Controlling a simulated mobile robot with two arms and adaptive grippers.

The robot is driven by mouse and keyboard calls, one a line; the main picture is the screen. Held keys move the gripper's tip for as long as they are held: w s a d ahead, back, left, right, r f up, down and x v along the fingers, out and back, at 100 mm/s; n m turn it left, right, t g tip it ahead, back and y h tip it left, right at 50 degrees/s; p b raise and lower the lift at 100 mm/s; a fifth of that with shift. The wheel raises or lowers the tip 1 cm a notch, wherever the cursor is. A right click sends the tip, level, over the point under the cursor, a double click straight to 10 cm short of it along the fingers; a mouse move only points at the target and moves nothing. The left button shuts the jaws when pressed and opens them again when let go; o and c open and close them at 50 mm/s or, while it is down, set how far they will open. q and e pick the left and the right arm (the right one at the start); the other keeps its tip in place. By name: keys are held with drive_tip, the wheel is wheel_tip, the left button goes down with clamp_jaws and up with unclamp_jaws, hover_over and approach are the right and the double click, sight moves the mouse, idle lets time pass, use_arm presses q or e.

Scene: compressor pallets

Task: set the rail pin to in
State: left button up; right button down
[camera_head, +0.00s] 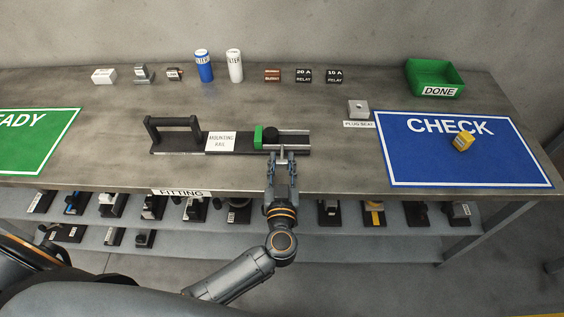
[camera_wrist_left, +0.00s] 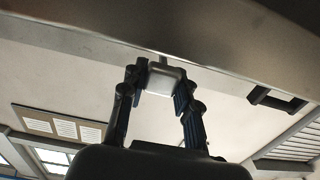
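My right gripper is not in view.
The blue CHECK mat (camera_head: 455,165) at the right holds a yellow block (camera_head: 463,141). A plug seat (camera_head: 358,109) stands left of it. A green DONE bin (camera_head: 434,77) and a row of small parts stand at the back. Shelves below hold several fittings.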

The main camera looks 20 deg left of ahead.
sight(282, 161)
use_arm(q)
clamp_jaws()
drive_tip(key=shift+w+r, duration=0.15)
drive_tip(key=shift+w, duration=0.1)
drive_tip(key=shift+p+x, duration=0.95)
drive_tip(key=shift+w+a, duration=0.2)
drive_tip(key=shift+w, duration=0.1)
drive_tip(key=o, duration=0.8)
unclamp_jaws()
drive_tip(key=shift+s, duration=0.15)
drive_tip(key=v, duration=1.2)
drive_tip(key=shift+d, duration=0.1)
